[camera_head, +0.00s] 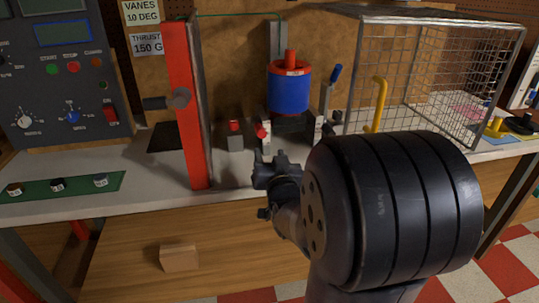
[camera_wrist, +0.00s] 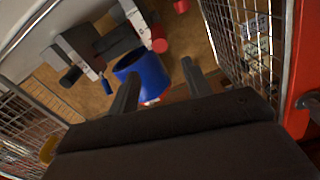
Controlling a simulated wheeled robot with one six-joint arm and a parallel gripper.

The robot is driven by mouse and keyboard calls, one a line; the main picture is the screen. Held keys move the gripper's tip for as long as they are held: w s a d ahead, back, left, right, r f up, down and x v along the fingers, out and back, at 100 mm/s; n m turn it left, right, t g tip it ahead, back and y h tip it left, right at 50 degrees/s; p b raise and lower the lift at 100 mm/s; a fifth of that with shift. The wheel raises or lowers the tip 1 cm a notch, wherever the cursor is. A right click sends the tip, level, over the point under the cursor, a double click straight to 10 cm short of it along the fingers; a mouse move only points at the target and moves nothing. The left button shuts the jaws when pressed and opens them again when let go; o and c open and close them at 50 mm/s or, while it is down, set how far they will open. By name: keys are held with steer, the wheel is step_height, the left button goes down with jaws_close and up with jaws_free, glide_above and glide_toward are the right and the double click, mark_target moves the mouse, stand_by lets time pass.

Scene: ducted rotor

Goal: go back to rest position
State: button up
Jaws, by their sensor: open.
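My gripper (camera_head: 268,170) hangs over the front edge of the bench in the head view, with the dark round housing of my arm to its right. Its two fingers stand apart in the wrist view (camera_wrist: 157,84), with nothing held between them. The blue ducted rotor (camera_head: 288,94) with a red top stands on the bench behind my gripper, apart from it. The blue duct also shows beyond the fingers in the wrist view (camera_wrist: 148,72); a finger covers part of it.
A wire mesh cage (camera_head: 440,70) with a yellow handle (camera_head: 380,104) stands at the right. A red upright post (camera_head: 186,110) stands left of my gripper, beside a control panel (camera_head: 58,85). A small wooden block (camera_head: 179,257) lies below the bench top.

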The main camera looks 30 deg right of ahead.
mark_target(263, 138)
steer(key=p+x, duration=0.1)
steer(key=x, duration=1)
steer(key=shift+f, duration=0.1)
steer(key=shift+s+f+p, duration=0.15)
steer(key=shift+f+p, duration=0.05)
steer(key=shift+p, duration=0.1)
steer(key=shift+s, duration=0.1)
